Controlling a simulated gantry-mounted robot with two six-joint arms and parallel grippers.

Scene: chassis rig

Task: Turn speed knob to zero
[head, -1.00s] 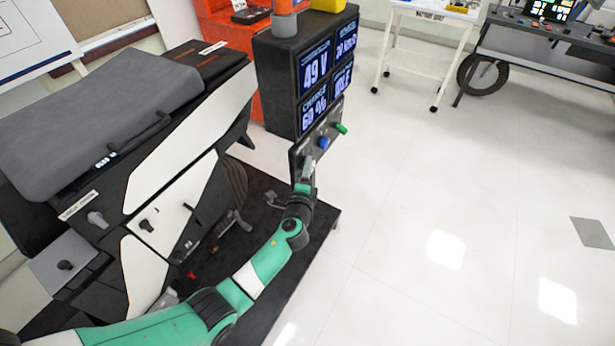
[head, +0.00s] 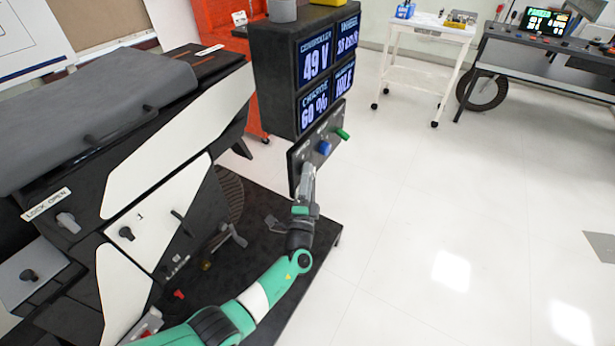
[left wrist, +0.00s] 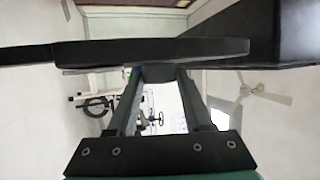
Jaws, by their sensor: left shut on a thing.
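The dark control panel (head: 296,168) is mounted below the display box in the head view. A blue knob (head: 324,147) and a green knob (head: 342,134) stick out of it, both free. My left gripper (head: 308,172) is at the panel's near end, shut on a knob there that is mostly hidden in the head view. In the left wrist view the fingers (left wrist: 157,85) close around this dark knob (left wrist: 157,73) at the panel's edge (left wrist: 150,50). Which knob is labelled speed is not readable. My right gripper is not in view.
The display box (head: 270,70) shows 49 V and 60 %; its upper right km/h reading is hard to read. The grey seat and white-panelled chassis (head: 170,140) stand at left. A white cart (head: 425,35) is at the back.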

